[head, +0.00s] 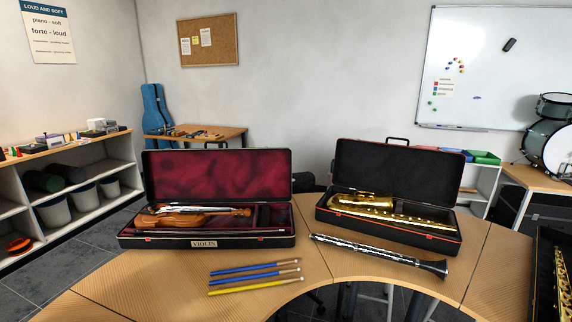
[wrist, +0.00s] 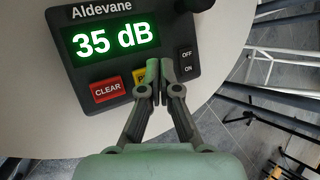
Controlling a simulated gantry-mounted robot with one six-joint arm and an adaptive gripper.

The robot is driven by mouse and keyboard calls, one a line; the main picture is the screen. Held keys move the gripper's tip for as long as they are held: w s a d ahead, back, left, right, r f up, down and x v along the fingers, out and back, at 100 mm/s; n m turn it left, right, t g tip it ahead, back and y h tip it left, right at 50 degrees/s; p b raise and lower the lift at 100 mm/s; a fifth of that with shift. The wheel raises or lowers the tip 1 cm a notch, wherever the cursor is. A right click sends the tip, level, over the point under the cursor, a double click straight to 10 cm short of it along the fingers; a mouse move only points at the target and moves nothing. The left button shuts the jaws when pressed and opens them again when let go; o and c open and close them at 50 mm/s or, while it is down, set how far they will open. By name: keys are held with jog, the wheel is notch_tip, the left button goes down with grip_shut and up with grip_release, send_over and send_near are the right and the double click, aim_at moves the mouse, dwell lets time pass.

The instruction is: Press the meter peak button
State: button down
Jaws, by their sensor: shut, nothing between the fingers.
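The meter (wrist: 82,59) is a dark box labelled Aldevane, seen only in the wrist view. Its green display (wrist: 114,37) reads 35 dB. A red CLEAR button (wrist: 107,90) sits below the display. To its right is a yellow button (wrist: 138,76), partly hidden by my gripper; only the start of its label shows. My gripper (wrist: 159,68) is shut and empty. Its fingertips appear over the meter's front, just right of the yellow button and left of the OFF/ON switch (wrist: 187,61). I cannot tell whether they touch the meter. Neither shows in the head view.
A dark round part (wrist: 194,4) stands at the meter's top right. The meter rests on a pale tabletop (wrist: 35,115). In the head view, the curved table holds an open violin case (head: 215,165), an open saxophone case (head: 385,157), a clarinet (head: 378,256) and several coloured sticks (head: 255,275).

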jog(key=shift+r, duration=0.1)
notch_tip(320, 180, up, 6)
jog(key=p, duration=0.6)
